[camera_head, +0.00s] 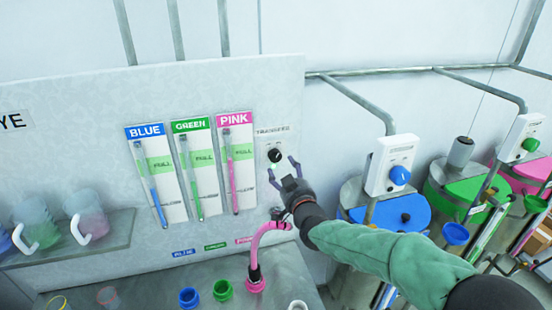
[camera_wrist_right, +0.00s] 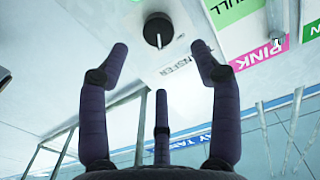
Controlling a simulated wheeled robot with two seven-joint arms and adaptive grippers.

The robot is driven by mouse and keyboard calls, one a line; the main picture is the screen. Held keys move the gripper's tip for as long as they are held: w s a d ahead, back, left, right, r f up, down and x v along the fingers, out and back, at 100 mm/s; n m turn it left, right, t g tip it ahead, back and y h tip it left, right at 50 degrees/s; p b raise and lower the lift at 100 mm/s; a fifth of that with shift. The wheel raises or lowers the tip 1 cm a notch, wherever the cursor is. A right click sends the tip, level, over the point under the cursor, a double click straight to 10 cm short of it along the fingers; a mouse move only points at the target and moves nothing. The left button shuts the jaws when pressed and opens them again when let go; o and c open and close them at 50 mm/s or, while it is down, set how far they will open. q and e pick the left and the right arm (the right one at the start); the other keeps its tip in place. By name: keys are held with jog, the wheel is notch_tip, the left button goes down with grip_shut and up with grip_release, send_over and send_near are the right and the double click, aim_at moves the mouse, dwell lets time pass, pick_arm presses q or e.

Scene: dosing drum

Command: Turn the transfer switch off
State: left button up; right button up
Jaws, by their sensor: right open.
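The transfer switch (camera_head: 275,156) is a black round knob on a pale plate, right of the pink gauge on the wall panel. It also shows in the right wrist view (camera_wrist_right: 158,30), with a pale line on it and its label upside down. My right gripper (camera_head: 283,168) is open and empty, just in front of the switch. In the right wrist view the open fingers (camera_wrist_right: 162,55) lie to either side below the knob, and no contact shows. My left gripper is not in view.
Blue, green and pink gauges (camera_head: 233,165) hang left of the switch. A pink curved pipe (camera_head: 258,238) rises below my right wrist. Blue, green and pink drums stand at the right, with a blue-knobbed control box (camera_head: 392,160). Pitchers sit on a shelf (camera_head: 75,250) at the left.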

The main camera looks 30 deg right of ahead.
aim_at(276, 157)
jog(key=x, duration=0.8)
jog(key=shift+w, duration=0.15)
jog(key=c, duration=1.1)
